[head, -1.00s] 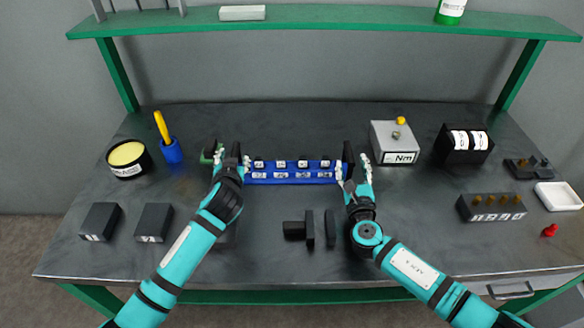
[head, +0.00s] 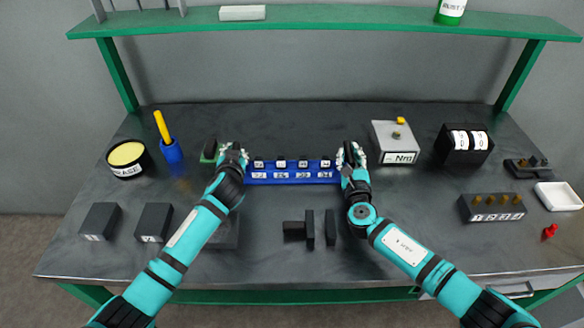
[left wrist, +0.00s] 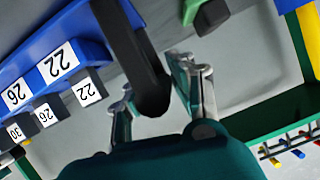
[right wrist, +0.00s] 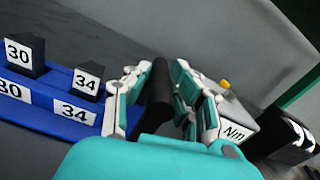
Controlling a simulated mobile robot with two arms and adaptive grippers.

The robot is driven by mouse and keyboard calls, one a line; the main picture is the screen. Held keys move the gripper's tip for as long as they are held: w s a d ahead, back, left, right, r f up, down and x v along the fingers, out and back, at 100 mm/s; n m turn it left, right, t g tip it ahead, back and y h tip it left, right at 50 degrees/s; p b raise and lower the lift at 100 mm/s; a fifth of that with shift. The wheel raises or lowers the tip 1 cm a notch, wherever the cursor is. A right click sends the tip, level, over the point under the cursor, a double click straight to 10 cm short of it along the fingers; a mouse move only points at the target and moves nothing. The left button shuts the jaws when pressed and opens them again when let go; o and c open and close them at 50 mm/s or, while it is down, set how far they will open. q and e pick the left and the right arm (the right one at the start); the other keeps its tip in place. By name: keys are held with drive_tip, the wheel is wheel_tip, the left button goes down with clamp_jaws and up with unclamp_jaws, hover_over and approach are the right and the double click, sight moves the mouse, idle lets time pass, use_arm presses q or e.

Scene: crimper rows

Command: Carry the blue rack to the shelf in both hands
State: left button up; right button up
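The long blue rack (head: 290,177) lies on the grey bench, with a row of numbered black blocks in it and white number labels along its front. It has a black upright handle at each end. My left gripper (head: 234,152) is at its left end; in the left wrist view its fingers stand on either side of the left handle (left wrist: 140,70). My right gripper (head: 350,155) is at the right end, its fingers on either side of the right handle (right wrist: 158,95). Whether the fingers press on the handles is unclear. The green shelf (head: 340,17) runs above the bench's back.
On the shelf are a white box (head: 242,13) and a green bottle (head: 451,10). A grey Nm box (head: 395,145) stands right of the rack, a blue cup (head: 172,152) to the left. Black blocks (head: 310,228) lie in front of the rack.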

use_arm(q)
clamp_jaws()
use_arm(e)
clamp_jaws()
use_arm(q)
drive_tip(key=shift+w+r, duration=0.2)
drive_tip(key=shift+r, duration=0.15)
use_arm(e)
drive_tip(key=shift+w+r, duration=0.2)
drive_tip(key=shift+r, duration=0.15)
